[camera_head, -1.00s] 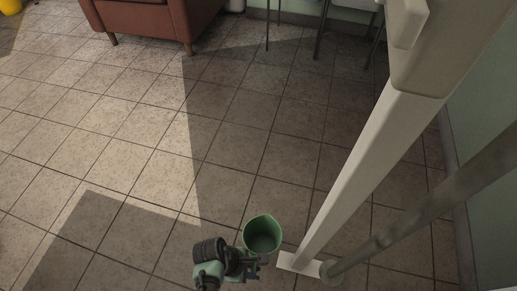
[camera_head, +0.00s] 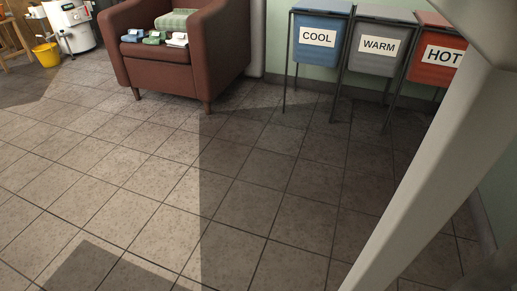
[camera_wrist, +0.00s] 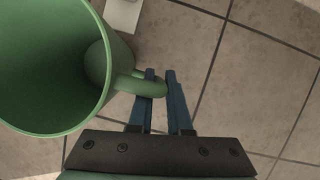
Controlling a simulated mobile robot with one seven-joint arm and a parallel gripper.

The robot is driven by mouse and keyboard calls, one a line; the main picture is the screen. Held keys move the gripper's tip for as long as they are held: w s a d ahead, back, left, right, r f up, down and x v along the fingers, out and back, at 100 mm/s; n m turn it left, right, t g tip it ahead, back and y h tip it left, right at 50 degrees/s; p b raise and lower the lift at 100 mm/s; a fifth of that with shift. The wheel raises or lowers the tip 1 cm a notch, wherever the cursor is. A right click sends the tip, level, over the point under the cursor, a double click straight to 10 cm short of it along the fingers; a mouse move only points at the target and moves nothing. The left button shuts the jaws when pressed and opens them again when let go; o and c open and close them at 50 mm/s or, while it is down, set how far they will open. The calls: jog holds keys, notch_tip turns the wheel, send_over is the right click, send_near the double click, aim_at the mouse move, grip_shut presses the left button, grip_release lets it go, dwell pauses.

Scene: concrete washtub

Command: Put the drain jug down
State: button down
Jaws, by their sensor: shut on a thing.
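The green drain jug (camera_wrist: 45,75) fills the left of the wrist view. Its open mouth faces the camera and its inside looks empty. My gripper (camera_wrist: 160,80) has its blue fingers closed on the jug's handle (camera_wrist: 127,83), at the jug's right side. Tiled floor shows behind the jug, but I cannot tell whether the jug's base touches it. The head view shows neither the jug nor my gripper.
A pale plate (camera_wrist: 122,12) lies close beside the jug. A thick white post (camera_head: 432,170) slants across the head view's right. A brown armchair (camera_head: 225,55) and bins marked COOL (camera_head: 318,60), WARM (camera_head: 375,70) and HOT (camera_head: 430,75) stand behind. The middle floor is clear.

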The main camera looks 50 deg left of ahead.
jog(key=shift+f, duration=0.1)
jog(key=c, duration=0.9)
grip_release()
jog(key=shift+o, duration=0.2)
jog(key=p+v, duration=0.8)
jog(key=v, duration=0.4)
